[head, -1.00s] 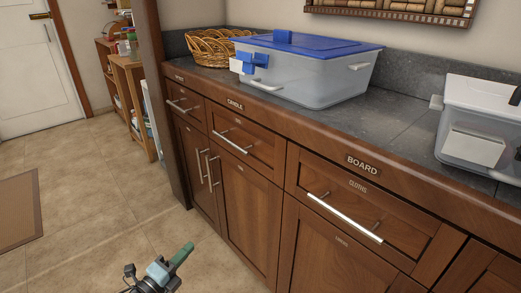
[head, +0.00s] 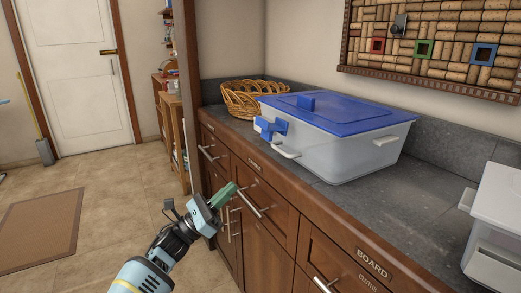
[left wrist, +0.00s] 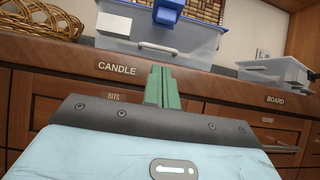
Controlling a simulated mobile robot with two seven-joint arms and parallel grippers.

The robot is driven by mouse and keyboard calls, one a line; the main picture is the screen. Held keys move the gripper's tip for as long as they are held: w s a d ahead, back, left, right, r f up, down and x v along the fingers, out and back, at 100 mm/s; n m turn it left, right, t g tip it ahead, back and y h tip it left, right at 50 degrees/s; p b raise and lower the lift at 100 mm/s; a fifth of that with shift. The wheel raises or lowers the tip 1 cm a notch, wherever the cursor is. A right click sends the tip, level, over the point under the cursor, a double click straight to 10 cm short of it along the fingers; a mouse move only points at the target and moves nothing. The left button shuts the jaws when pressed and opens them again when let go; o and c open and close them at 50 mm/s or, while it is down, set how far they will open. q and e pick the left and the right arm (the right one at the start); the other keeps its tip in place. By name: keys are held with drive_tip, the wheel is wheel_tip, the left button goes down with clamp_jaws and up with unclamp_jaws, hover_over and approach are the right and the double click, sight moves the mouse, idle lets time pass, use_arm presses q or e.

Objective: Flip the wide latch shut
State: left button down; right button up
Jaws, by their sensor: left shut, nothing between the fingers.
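A clear box (head: 345,150) with a blue lid (head: 340,110) stands on the counter. A blue latch (head: 272,127) sticks out from its left end, beside a small white piece. The latch also shows at the top of the left wrist view (left wrist: 168,12), jutting out towards the camera. A pale wide flap (head: 494,270) is on the front of a second box at the right edge; I cannot tell which one is the wide latch. My left gripper (head: 223,195) has green fingers shut and empty, in front of the drawers, below the counter edge and apart from both boxes. My right gripper is out of view.
A wicker basket (head: 245,100) sits behind the blue-lidded box. The second box (head: 500,210) is cut off at the right. Bare counter (head: 400,205) lies between the boxes. Drawer handles (head: 247,200) stick out near my left gripper. A cork board (head: 440,45) hangs above.

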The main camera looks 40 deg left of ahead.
sight(271, 129)
use_arm(q)
drive_tip(key=s+r+p+x, duration=0.1)
drive_tip(key=r+p+x, duration=0.1)
drive_tip(key=x, duration=1.1)
drive_tip(key=shift+s+a+p, duration=0.25)
drive_tip(key=shift+a+p, duration=0.1)
drive_tip(key=shift+p, duration=0.1)
drive_tip(key=shift+r, duration=0.1)
